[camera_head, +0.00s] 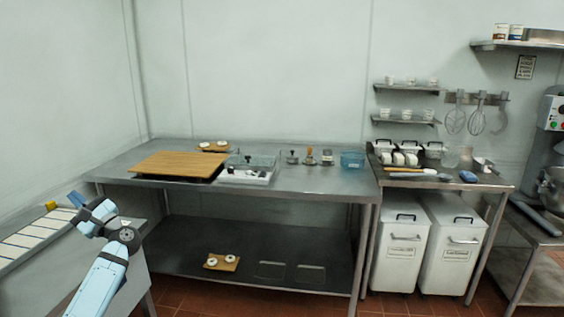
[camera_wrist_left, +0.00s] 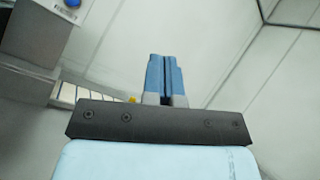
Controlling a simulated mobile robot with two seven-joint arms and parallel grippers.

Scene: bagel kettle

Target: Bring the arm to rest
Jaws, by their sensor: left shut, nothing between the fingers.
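My left arm (camera_head: 105,270) comes in from the lower left in the head view and bends at the elbow. My left gripper (camera_head: 76,198) is raised at the left side, in front of the striped board. In the left wrist view the two blue fingers (camera_wrist_left: 164,75) lie together, shut with nothing between them. My right gripper is in neither view.
A striped board (camera_head: 30,240) lies on the left counter, close behind the gripper. A steel table (camera_head: 320,182) holds a wooden board (camera_head: 180,164) and a white tray (camera_head: 245,178). White bins (camera_head: 402,245) stand right. Open floor lies in front.

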